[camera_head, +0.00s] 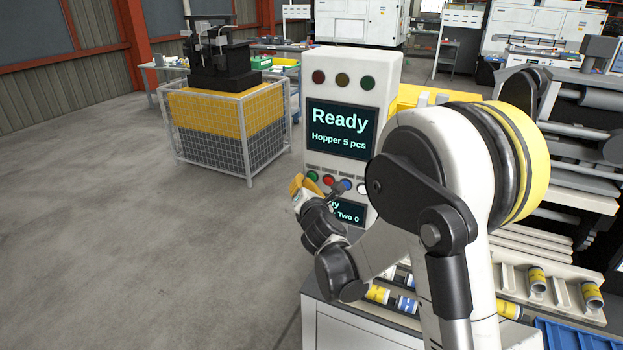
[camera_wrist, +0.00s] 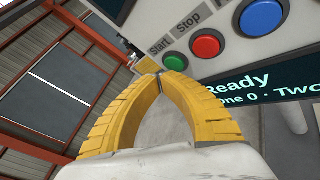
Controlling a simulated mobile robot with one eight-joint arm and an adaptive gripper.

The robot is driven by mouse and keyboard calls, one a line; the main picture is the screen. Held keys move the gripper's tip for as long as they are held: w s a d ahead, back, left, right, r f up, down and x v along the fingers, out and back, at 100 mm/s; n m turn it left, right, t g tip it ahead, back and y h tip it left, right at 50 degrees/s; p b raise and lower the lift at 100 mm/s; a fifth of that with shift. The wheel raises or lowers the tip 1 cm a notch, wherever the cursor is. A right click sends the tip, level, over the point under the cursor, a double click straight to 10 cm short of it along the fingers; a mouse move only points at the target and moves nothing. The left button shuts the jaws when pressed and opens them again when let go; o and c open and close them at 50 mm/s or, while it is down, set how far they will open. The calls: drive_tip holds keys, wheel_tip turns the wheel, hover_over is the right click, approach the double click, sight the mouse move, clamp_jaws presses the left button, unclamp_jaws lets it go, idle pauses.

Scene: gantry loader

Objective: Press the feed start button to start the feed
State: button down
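The control panel (camera_head: 314,110) is a white upright box with a dark screen (camera_head: 341,132) reading "Ready, Hopper 5 pcs". Below it is a row of buttons: green (camera_head: 313,177), red (camera_head: 328,181), blue (camera_head: 346,186) and white (camera_head: 362,188). In the wrist view the green button (camera_wrist: 176,62) sits under the label "Start", the red one (camera_wrist: 206,45) under "Stop". My gripper (camera_wrist: 158,79) has yellow fingers with tips together and nothing between them. The tips appear just below and left of the green button; contact cannot be told. My gripper also shows in the head view (camera_head: 302,185).
A lower screen (camera_head: 350,211) is partly hidden by my arm. Dark lamps top the panel. A chute rack with yellow and blue cylinders (camera_head: 377,293) lies below right. A mesh cage (camera_head: 245,140) stands behind left. The floor (camera_head: 130,230) at left is clear.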

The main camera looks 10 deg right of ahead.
drive_tip(key=shift+w+d, duration=0.2)
drive_tip(key=shift+w, duration=0.05)
drive_tip(key=shift+w+d, duration=0.25)
drive_tip(key=shift+w, duration=0.05)
idle(0.7)
drive_tip(key=shift+s+a+b, duration=0.1)
drive_tip(key=shift+b, duration=0.2)
drive_tip(key=shift+s+a, duration=0.4)
drive_tip(key=shift+s, duration=0.15)
drive_tip(key=s+a, duration=0.1)
drive_tip(key=s, duration=0.1)
drive_tip(key=s+a+b, duration=0.1)
drive_tip(key=s+a, duration=0.1)
idle(0.4)
drive_tip(key=shift+d, duration=0.1)
idle(0.4)
